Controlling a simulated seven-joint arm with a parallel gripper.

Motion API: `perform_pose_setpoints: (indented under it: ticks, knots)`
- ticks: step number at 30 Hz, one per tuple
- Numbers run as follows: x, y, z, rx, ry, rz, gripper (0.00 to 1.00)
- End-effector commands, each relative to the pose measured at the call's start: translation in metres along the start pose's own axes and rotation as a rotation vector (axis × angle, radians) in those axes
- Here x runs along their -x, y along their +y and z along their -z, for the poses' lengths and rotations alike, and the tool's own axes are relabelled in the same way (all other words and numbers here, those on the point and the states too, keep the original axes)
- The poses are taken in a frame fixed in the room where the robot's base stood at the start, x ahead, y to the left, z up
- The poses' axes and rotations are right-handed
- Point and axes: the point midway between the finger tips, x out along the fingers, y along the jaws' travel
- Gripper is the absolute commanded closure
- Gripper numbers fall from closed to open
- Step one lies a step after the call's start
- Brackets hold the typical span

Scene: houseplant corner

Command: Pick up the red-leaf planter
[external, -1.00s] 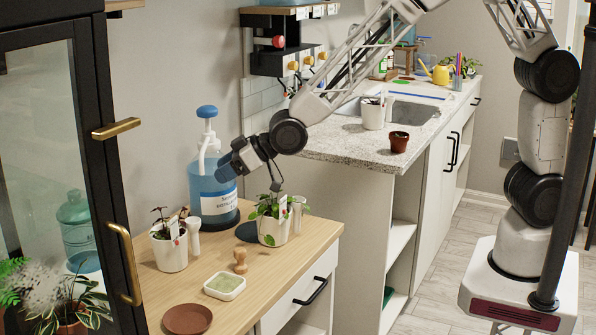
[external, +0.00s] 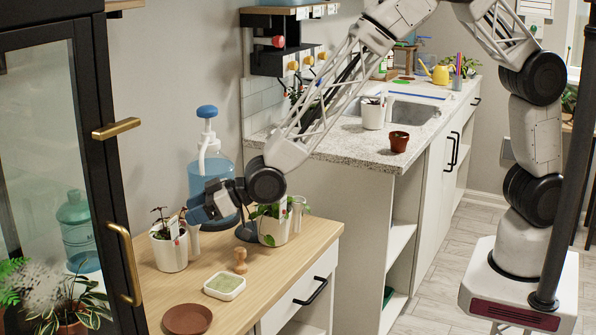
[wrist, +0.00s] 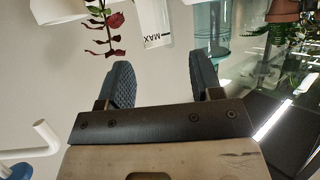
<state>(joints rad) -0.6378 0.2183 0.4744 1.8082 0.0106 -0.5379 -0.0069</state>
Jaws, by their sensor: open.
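The red-leaf planter, a white pot (external: 170,254) with dark red leaves and a white tag, stands upright on the wooden counter (external: 262,275) in the external view. In the wrist view its red leaves (wrist: 107,34) show at the upper left, beside a white tag marked MAX (wrist: 154,24). My gripper (external: 192,214) is just above and to the right of the pot in the external view. In the wrist view the fingers of my gripper (wrist: 163,76) are spread apart with nothing between them. The leaves and tag are beyond the fingertips, apparently untouched.
A green-leaf planter (external: 273,229) stands right of my gripper, and a blue pump bottle (external: 207,172) behind it. A wooden figure (external: 240,261), a small white dish (external: 224,286) and a brown saucer (external: 187,319) lie in front. A black-framed glass cabinet (external: 103,130) borders the left.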

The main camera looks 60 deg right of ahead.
Motion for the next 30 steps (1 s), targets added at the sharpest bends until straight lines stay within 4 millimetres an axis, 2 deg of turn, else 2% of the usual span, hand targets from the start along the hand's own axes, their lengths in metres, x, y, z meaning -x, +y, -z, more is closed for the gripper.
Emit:
perform_pose_setpoints:
  ticks: [12,30]
  knots:
    - [-0.022,0.000,-0.001,0.000,-0.001,0.000,0.41]
    - [-0.029,-0.001,-0.001,0.000,0.000,0.000,0.41]
